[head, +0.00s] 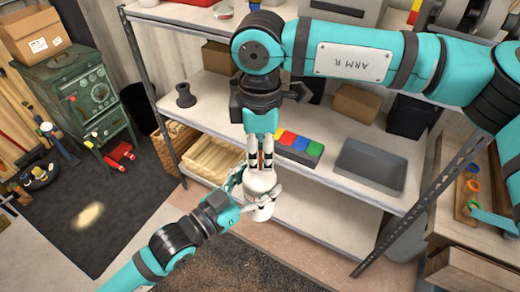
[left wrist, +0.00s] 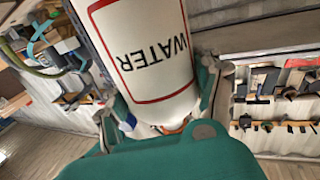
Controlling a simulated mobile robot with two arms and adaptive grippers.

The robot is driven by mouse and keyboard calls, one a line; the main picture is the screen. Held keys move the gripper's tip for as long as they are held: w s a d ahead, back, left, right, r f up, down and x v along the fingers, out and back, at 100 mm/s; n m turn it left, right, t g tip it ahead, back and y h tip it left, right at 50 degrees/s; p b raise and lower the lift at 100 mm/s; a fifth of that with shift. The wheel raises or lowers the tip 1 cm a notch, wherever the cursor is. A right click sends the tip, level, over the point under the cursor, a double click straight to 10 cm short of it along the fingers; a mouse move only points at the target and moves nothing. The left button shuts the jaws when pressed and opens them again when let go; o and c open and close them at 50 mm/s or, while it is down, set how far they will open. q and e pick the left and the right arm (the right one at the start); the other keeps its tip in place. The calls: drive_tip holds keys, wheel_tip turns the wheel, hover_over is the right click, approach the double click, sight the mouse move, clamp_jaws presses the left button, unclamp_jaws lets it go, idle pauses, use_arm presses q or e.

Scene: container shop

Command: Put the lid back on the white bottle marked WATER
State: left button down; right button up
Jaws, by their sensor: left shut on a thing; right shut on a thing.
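The white bottle (head: 262,184) hangs in front of the shelf rack. In the left wrist view, the bottle (left wrist: 145,55) fills the middle, with a red-framed label reading WATER upside down. My left gripper (head: 254,196) is shut around the bottle, its fingers on both sides. My right gripper (head: 260,162) comes straight down from above, its fingertips at the bottle's top end. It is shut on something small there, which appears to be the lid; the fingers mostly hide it. I cannot tell whether the lid touches the bottle's mouth.
Behind is a shelf rack with a grey tray (head: 372,164), a box of coloured blocks (head: 299,146), a black spool (head: 185,95) and a wicker basket (head: 176,138). A green stove (head: 85,95) stands at the left. A wooden bench (head: 462,235) is at the right.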

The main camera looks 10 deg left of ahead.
drive_tip(key=o, duration=0.7)
drive_tip(key=shift+o, duration=0.2)
wheel_tip(320, 180, up, 12)
idle(0.6)
